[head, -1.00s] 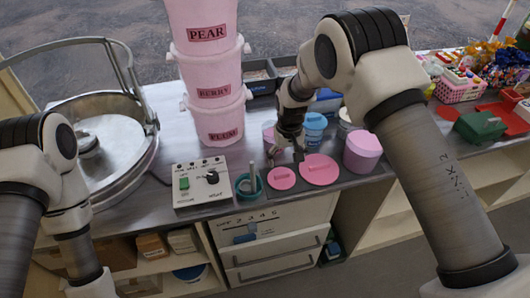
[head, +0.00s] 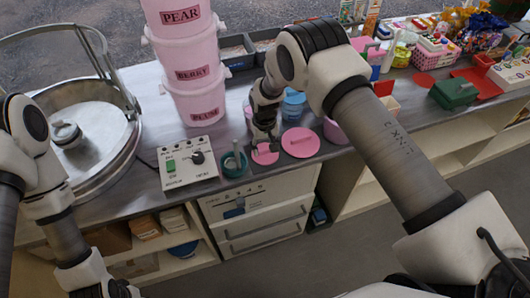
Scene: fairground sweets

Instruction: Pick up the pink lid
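Two flat round pink lids lie at the front of the counter: a smaller one (head: 265,157) and a larger one (head: 300,142) just right of it. My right gripper (head: 264,141) points down over the smaller lid, with its fingertips at or just above the lid's top. The fingers hide the lid's middle, and I cannot tell whether they have closed on anything. The larger lid is clear of the gripper. My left arm comes down at the left, and its fingertips are outside the picture.
A teal pot (head: 234,163) and a control box (head: 188,164) stand left of the lids. Stacked pink tubs (head: 195,100) rise behind. A pink tub (head: 334,132) and blue tub (head: 293,104) are close to my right arm. A large metal pan (head: 95,150) fills the left.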

